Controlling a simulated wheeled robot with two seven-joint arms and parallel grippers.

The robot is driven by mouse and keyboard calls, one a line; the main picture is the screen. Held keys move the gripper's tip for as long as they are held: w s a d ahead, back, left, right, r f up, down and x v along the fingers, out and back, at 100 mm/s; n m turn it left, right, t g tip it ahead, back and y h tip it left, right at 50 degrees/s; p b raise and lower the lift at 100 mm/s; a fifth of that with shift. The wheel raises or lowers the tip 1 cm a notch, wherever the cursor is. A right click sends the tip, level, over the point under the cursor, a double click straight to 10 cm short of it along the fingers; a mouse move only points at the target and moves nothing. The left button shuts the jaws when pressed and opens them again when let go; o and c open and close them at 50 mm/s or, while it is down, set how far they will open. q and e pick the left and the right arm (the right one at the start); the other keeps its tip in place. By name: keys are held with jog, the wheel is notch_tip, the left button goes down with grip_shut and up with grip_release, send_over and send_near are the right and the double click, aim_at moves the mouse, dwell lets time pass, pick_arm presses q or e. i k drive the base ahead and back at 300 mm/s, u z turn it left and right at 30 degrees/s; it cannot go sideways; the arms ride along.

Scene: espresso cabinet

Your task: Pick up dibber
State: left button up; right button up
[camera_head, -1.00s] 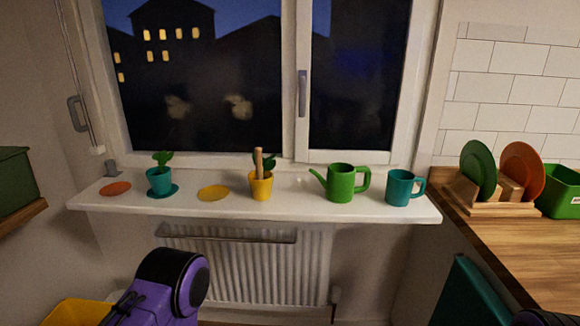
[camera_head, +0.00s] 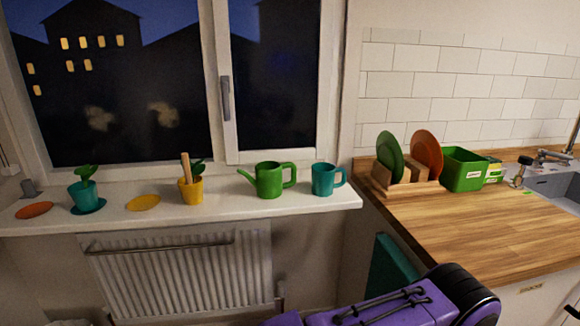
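A light wooden stick (camera_head: 186,167), which looks like the dibber, stands nearly upright in a yellow pot (camera_head: 191,190) on the white window sill (camera_head: 230,211). Its lower end is hidden in the pot, and green leaves show beside it. Neither of my grippers is in view. A purple and black link of one of my arms crosses the bottom right; nothing of mine touches the stick or the pot.
Left of the yellow pot are a yellow saucer (camera_head: 143,202), a teal pot (camera_head: 84,196) and an orange saucer (camera_head: 35,210). To its right stand a green watering can (camera_head: 269,180) and a teal mug (camera_head: 323,180). A radiator (camera_head: 180,275) hangs below. A wooden counter (camera_head: 470,225) is at right.

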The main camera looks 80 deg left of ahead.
aim_at(187, 176)
jog(key=z, duration=0.5)
jog(key=k, duration=0.95)
jog(key=u, duration=1.05)
